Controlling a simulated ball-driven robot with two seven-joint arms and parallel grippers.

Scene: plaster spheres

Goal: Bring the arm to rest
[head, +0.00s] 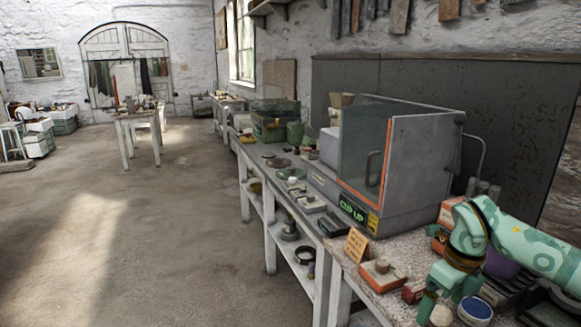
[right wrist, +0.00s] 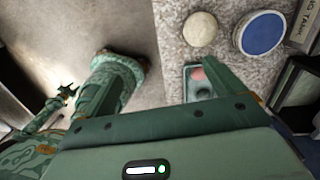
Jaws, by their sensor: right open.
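My right arm comes in from the right in the head view, patterned in pale and dark green. Its right gripper (head: 446,298) points down at the near end of the bench. It is open, and in the right wrist view the two fingers (right wrist: 166,68) stand wide apart with nothing held between them. A whitish plaster sphere (right wrist: 200,29) lies on the speckled bench top beyond the right finger; it also shows at the bottom of the head view (head: 441,315).
A round blue-topped thing (right wrist: 261,33) is beside the sphere. An orange-edged box (head: 382,274) and a small orange sign (head: 356,245) stand on the speckled bench top (head: 395,253). A grey cabinet with a clear door (head: 412,165) stands behind. The floor (head: 130,230) to the left is open.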

